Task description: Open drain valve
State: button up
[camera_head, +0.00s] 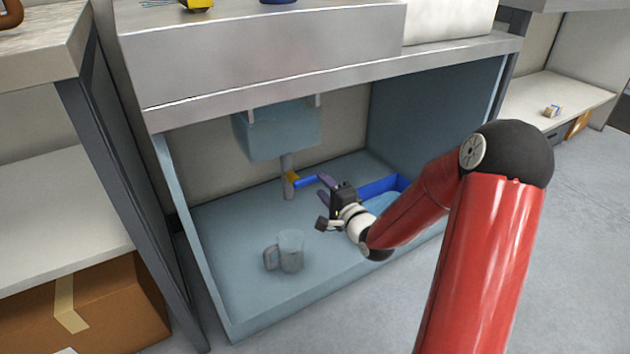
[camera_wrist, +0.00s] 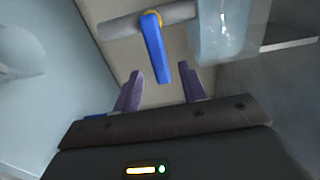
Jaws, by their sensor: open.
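The drain valve has a blue lever handle (camera_head: 306,182) on a yellow collar (camera_head: 292,178), fitted to a grey drain pipe (camera_head: 287,162) below a basin in the cabinet. In the head view the handle sticks out sideways from the pipe toward my gripper (camera_head: 323,200). In the wrist view the blue handle (camera_wrist: 157,52) hangs from the grey pipe (camera_wrist: 122,27), its free end pointing between my two purple fingertips (camera_wrist: 161,82).
A clear mug (camera_head: 289,250) stands on the cabinet floor, left of my gripper. A blue bin (camera_head: 382,187) stands behind my wrist. The basin (camera_head: 277,132) hangs above the valve. A side wall (camera_head: 180,225) bounds the cabinet at left; the floor around the mug is clear.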

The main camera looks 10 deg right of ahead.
aim_at(317, 180)
jog(key=x, duration=0.5)
grip_shut()
